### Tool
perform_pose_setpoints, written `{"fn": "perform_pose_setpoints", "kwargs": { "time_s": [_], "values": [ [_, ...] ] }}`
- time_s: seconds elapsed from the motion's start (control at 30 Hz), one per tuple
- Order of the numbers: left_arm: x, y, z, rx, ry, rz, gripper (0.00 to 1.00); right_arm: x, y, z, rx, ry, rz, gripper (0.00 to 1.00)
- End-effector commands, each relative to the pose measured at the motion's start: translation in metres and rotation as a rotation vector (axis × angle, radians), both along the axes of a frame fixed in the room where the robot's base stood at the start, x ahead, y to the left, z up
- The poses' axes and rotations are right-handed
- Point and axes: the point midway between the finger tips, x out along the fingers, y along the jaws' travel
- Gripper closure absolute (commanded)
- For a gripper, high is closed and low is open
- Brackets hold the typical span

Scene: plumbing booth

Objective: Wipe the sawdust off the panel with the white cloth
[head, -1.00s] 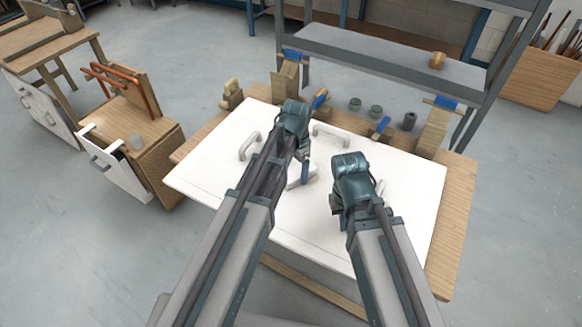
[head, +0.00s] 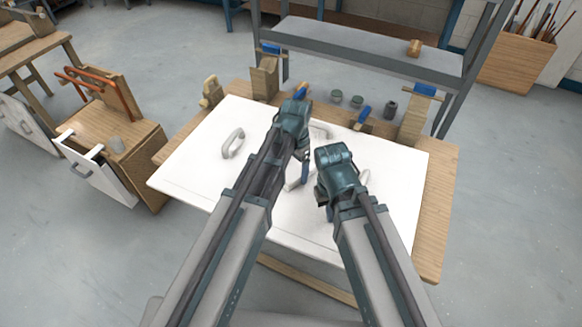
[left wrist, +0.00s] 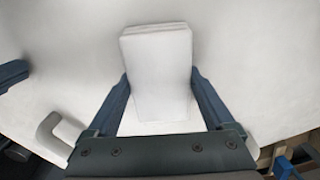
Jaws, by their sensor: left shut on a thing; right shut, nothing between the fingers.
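The white panel (head: 190,178) lies flat on the wooden bench. My left gripper (head: 304,178) is over the middle of the panel, shut on the white cloth (head: 291,184). In the left wrist view the cloth (left wrist: 158,75) is a pale folded block between the two fingers, low against the panel. My right gripper (head: 322,198) is shut and empty, just right of the left one; its fingertips are mostly hidden. I cannot make out sawdust clearly on the white surface.
Grey handles stand up from the panel at left (head: 233,143), back (head: 320,131) and right (head: 365,177). Small dark cups (head: 357,101), clamps and wooden blocks line the bench's back edge under a grey shelf (head: 360,48). A wooden cabinet (head: 115,155) stands left.

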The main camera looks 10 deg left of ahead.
Motion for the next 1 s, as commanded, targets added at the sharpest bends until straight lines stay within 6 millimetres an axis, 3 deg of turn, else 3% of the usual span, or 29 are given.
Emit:
{"fn": "perform_pose_setpoints", "kwargs": {
  "time_s": [1.0],
  "values": [
    [-0.015,-0.046,-0.003,-0.004,0.002,-0.004,0.58,0.000,0.000,-0.003,0.000,0.000,0.000,1.00]
  ]
}}
